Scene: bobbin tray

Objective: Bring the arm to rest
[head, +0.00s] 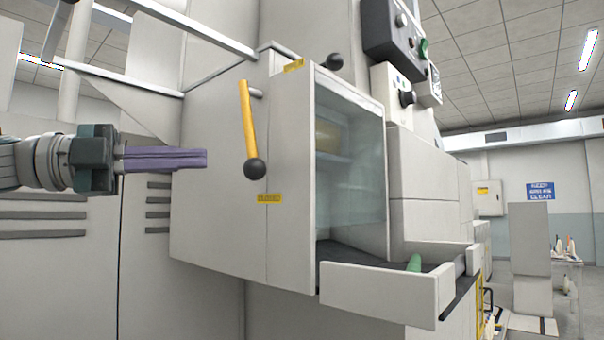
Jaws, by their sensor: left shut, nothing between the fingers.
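My left gripper (165,160) comes in from the left with its purple fingers together and nothing between them. Its fingertips point right, in front of the pale machine housing (215,225) and left of the yellow lever (247,120). The lever hangs down with a black ball (255,169) at its lower end. The fingertips appear apart from the lever. My right gripper is not in view.
Right of the lever is a clear-windowed cabinet (350,185). A control box (395,35) sits above. A blue wall sign (540,192) hangs far right.

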